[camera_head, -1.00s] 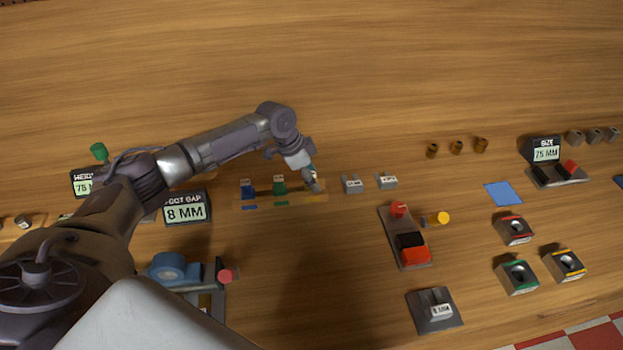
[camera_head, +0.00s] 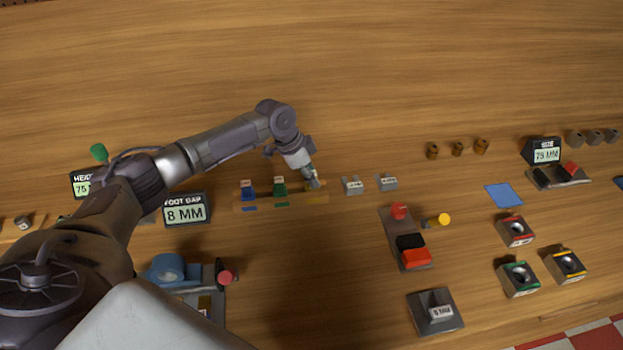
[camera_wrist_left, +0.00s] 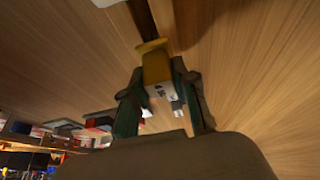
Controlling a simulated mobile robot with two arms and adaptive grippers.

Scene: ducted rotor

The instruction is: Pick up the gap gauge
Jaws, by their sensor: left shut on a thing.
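My left gripper (camera_head: 314,182) is at the right end of a low wooden rack (camera_head: 301,199). In the left wrist view its two dark green fingers are shut on the yellow gap gauge (camera_wrist_left: 156,68), one on each side. The gauge has a white label with dark marks too small to read. In the head view the fingers mostly hide it. I cannot tell whether it is still in the rack. A blue gauge (camera_head: 248,190) and a green gauge (camera_head: 280,187) stand in the rack to the left. My right gripper is not in view.
A "FOOT GAP 8 MM" display (camera_head: 185,211) stands left of the rack. Two grey labelled blocks (camera_head: 353,185) (camera_head: 388,183) lie close to the right. The wood behind the rack is clear.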

